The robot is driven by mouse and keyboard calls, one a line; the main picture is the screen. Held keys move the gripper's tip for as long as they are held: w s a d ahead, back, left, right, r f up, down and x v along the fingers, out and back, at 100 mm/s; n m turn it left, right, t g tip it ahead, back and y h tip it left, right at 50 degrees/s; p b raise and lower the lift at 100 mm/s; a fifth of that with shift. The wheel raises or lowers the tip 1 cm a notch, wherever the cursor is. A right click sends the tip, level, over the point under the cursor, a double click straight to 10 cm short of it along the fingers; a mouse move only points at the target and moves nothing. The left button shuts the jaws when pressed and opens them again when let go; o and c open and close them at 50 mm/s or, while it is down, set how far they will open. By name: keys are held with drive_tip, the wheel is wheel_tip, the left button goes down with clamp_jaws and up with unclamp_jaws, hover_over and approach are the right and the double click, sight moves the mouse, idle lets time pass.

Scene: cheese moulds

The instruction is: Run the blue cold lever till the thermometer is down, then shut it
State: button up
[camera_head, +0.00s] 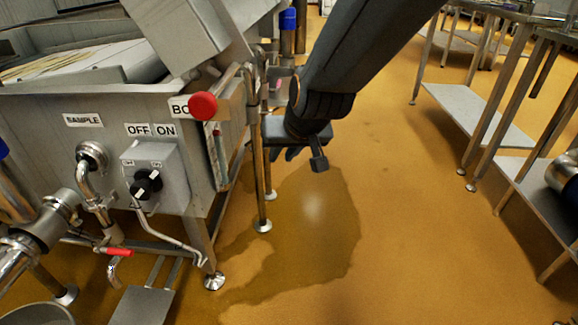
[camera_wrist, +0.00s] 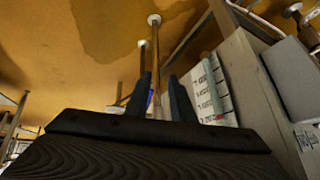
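The vat front (camera_head: 60,150) carries SAMPLE and OFF/ON labels, a black switch (camera_head: 146,184) and pipework. A blue-topped post (camera_head: 289,18) stands behind. Steel tables (camera_head: 480,115) line the right. A wet patch (camera_head: 310,235) darkens the open floor between.

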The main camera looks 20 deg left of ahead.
drive_tip(key=shift+g+h, duration=0.3)
drive_tip(key=shift+g, duration=0.2)
drive_tip(key=shift+s+d+r, duration=0.1)
drive_tip(key=shift+s+d, duration=0.65)
drive_tip(key=shift+s, duration=0.25)
drive_tip(key=shift+s+d+r, duration=0.1)
drive_tip(key=shift+s+d, duration=0.6)
drive_tip(key=shift+s, duration=0.3)
